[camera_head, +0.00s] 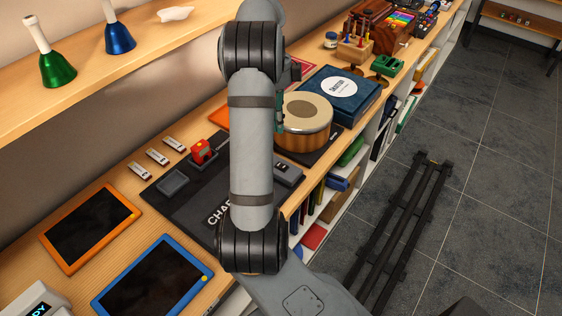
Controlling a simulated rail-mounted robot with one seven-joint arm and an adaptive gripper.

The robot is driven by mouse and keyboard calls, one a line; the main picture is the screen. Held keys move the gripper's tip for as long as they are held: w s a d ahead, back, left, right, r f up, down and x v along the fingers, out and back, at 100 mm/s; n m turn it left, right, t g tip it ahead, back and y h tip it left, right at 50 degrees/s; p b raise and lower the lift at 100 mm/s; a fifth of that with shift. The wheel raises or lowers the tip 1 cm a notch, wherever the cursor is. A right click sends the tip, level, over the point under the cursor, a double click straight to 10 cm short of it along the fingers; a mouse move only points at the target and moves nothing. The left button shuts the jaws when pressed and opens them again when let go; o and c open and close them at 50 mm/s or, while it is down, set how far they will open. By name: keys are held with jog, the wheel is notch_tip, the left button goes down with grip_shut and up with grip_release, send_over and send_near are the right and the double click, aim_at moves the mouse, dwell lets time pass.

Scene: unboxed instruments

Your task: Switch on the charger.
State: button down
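A black mat (186,208) with partly hidden white lettering beginning "CHA" lies on the wooden counter, left of and behind my arm. A small grey box (289,172) with dark marks on top sits at its right part, just right of my arm. A shallow grey tray (172,182) and a red block on a dark base (203,151) stand on its left part. I cannot tell which of these is the charger, or any switch state.
A wooden drum (305,118) and a blue box (340,93) stand beyond the mat. Orange (88,226) and blue (152,283) framed tablets lie at front left. A shelf with handbells (56,66) overhangs the counter. Below the counter's right edge are filled shelves.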

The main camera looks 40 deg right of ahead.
aim_at(283, 169)
jog(key=f+p, duration=0.1)
jog(key=f, duration=0.3)
jog(key=s+f, duration=0.1)
jog(key=f, duration=0.4)
jog(key=f+p, duration=0.1)
jog(key=f, duration=0.3)
jog(key=shift+s+f+p, duration=0.3)
jog(key=shift+s+f, duration=0.05)
jog(key=shift+f, duration=0.05)
